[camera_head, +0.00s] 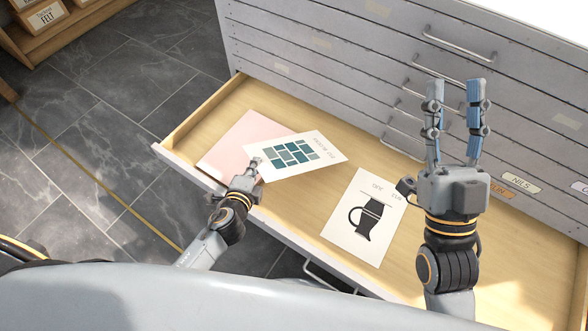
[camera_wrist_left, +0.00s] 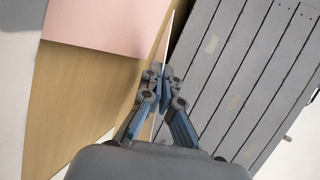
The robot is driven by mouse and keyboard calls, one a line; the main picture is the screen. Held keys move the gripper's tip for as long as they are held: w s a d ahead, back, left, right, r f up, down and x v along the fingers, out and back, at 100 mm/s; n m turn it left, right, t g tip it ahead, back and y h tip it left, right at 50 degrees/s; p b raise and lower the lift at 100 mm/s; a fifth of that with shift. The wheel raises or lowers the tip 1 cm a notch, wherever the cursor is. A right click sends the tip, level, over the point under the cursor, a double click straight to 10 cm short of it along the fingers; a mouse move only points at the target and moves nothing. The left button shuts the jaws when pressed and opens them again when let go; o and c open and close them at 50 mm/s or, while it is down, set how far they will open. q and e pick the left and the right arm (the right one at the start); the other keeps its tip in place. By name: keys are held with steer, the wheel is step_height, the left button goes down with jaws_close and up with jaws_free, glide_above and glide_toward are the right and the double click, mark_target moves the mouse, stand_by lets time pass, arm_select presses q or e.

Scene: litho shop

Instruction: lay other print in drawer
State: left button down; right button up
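A white print with teal blocks (camera_head: 295,153) is over the left part of the open wooden drawer (camera_head: 215,109), partly covering a pink sheet (camera_head: 232,148). My left gripper (camera_head: 254,168) is at the print's left edge. In the left wrist view its fingers (camera_wrist_left: 163,82) are shut on a thin sheet (camera_wrist_left: 168,38) seen edge-on. A second print, with a black jug (camera_head: 350,244), lies in the drawer's middle, apart from the pink sheet. My right gripper (camera_head: 456,88) is open and empty, fingers pointing up, above the drawer's right part.
The grey cabinet (camera_head: 330,75) with several shut drawers and handles rises behind the open drawer. The drawer's front edge (camera_head: 190,172) runs below my left wrist. Bare drawer floor lies between the two prints. A wooden shelf (camera_head: 60,40) stands at the upper left on the dark tiled floor.

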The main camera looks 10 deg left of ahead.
arm_select(q)
steer(key=c, duration=1.7)
jaws_free()
steer(key=p+v, duration=0.1)
steer(key=v, duration=0.7)
arm_select(e)
steer(key=w+f+g, duration=0.1)
steer(key=f, duration=0.1)
steer(key=w+f+g, duration=0.2)
steer(key=shift+a+f+g+h, duration=0.1)
steer(key=shift+f+g+h, duration=0.2)
steer(key=shift+h, duration=0.1)
steer(key=shift+r, duration=0.1)
